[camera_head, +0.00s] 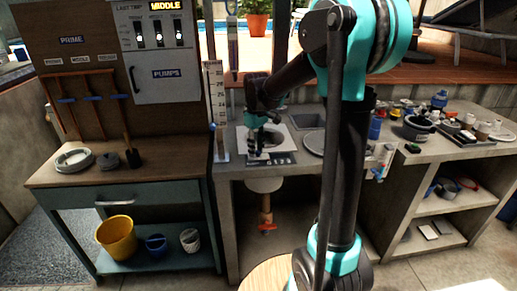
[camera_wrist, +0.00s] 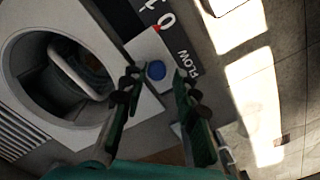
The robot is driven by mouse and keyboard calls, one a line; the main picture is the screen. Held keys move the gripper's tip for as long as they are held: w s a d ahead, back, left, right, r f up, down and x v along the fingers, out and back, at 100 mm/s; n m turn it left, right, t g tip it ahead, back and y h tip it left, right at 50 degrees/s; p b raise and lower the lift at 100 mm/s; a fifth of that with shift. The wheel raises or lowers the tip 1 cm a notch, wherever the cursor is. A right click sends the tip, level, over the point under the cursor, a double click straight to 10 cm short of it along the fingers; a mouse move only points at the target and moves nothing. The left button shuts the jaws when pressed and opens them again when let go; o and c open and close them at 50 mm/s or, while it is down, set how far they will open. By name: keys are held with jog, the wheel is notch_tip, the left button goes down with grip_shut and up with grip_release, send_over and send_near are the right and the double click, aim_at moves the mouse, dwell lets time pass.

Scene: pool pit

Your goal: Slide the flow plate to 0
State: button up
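The word FLOW is printed beside the plate. My gripper (camera_wrist: 157,74) is open, with one dark finger on each side of the knob; I cannot tell whether either touches it. In the head view, my gripper (camera_head: 257,148) points down over the panel on the counter, and the plate is too small to make out.
A round opening (camera_wrist: 70,75) with a pale handle inside lies left of the plate. Left of the counter stands a wooden bench (camera_head: 110,172) with a pump board. Several loose parts crowd the counter's right side (camera_head: 440,125). A vertical ruler (camera_head: 215,95) stands behind, left of my gripper.

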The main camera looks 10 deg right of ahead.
aim_at(257, 151)
jog(key=shift+o, duration=0.4)
jog(key=shift+d, duration=0.1)
jog(key=shift+r, duration=0.25)
notch_tip(257, 151, up, 12)
jog(key=shift+f, duration=0.25)
jog(key=s+d+f+m+t, duration=0.2)
jog(key=s+d+f+m, duration=0.2)
jog(key=s+f, duration=0.7)
jog(key=s+d+f+m+t, duration=0.2)
jog(key=s+d+f+m, duration=0.3)
jog(key=s+f, duration=0.6)
jog(key=shift+s+d, duration=0.25)
jog(key=shift+d, duration=0.05)
jog(key=shift+c, duration=0.6)
